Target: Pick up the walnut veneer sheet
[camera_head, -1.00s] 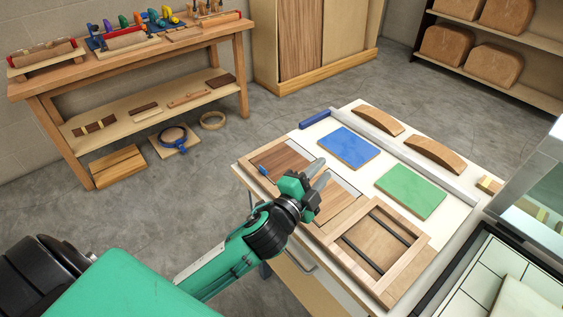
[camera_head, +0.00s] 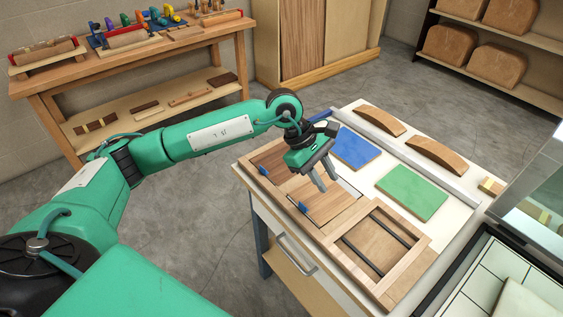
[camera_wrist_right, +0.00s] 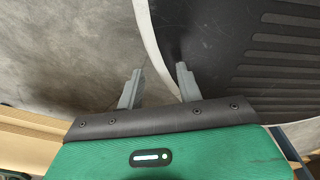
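Brown wood-grain sheets lie in shallow bays at the left of the bench: a darker reddish-brown one (camera_head: 275,160) at the back and a lighter one (camera_head: 314,205) nearer the middle. Which is walnut is hard to tell, though the back one looks darker. Blue tabs show at their left edges. My left gripper (camera_head: 327,182) points down over the middle bay, fingers apart and nothing seen between them. Its fingers hide part of that bay; contact cannot be told. My right gripper (camera_wrist_right: 158,82) shows in the right wrist view, fingers apart and empty.
A blue sheet (camera_head: 356,148) and a green sheet (camera_head: 411,191) lie on the white bench top. Two curved wooden pieces stand behind them. An open wooden frame with dark bars (camera_head: 422,243) is at the front right. A glass-fronted machine (camera_head: 540,190) stands at right.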

